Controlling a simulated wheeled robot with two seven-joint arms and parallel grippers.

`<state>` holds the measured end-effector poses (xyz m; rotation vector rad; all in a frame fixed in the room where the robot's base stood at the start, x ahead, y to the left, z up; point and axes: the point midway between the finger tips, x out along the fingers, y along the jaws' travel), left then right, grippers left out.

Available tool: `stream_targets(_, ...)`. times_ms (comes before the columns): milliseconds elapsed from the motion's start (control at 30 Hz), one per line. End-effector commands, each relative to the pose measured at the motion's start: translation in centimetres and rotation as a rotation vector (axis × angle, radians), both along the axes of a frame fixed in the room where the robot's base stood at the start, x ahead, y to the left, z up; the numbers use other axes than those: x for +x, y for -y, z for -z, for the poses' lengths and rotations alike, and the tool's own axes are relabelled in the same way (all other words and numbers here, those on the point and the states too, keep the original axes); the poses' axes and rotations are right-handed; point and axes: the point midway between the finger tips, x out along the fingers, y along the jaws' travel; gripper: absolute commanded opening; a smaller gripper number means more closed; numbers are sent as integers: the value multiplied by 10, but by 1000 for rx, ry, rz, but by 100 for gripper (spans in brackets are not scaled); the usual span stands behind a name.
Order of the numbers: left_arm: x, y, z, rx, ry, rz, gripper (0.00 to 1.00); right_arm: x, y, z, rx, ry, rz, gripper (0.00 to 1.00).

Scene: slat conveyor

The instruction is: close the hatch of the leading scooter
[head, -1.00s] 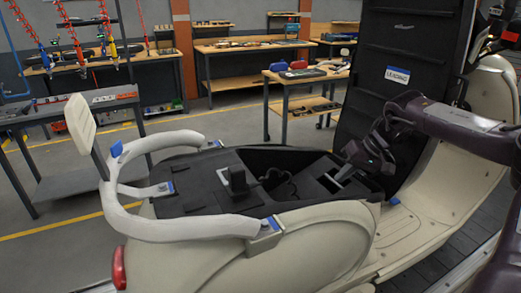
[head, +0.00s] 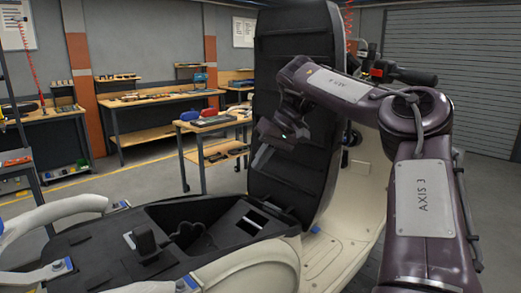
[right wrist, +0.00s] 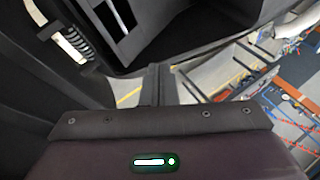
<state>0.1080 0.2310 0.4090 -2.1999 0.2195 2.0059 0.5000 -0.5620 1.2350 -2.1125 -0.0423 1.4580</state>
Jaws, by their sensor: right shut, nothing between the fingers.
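The cream scooter (head: 245,270) stands in front of me with its black under-seat compartment (head: 190,222) open. Its hatch (head: 292,45), a tall black ribbed panel, stands upright at the compartment's far right end. My right gripper (head: 260,158) is shut and empty, at about mid-height on the hatch's inner face. I cannot tell whether it touches the panel. My right arm covers part of the hatch. In the right wrist view the shut fingers (right wrist: 160,82) point toward the dark compartment (right wrist: 165,35); a black surface fills the left side. My left gripper is not in view.
White grab rails (head: 35,217) curve around the scooter's rear at left. Handlebars (head: 400,73) rise behind my right arm. Workbenches (head: 160,117) and a small table (head: 200,130) stand behind, past open floor. A grey roller shutter (head: 470,60) closes the right background.

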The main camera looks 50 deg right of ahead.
Motion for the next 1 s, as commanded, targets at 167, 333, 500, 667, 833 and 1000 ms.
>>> stream_targets(167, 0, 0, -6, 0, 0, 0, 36, 0, 0, -23, -1, -1, 0, 0)
stream_targets(333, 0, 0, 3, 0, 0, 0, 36, 0, -7, -12, -63, -23, -26, 0)
stream_targets(500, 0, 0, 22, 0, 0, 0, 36, -3, -24, 22, -294, -82, -112, 0)
stream_targets(667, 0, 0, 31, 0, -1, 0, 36, -6, -31, 33, -480, -108, -178, 0)
stream_targets(833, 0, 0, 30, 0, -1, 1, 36, -5, -30, 41, -532, -116, -195, 0)
stream_targets(1000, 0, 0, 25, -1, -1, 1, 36, 2, -27, 67, -528, -118, -194, 0)
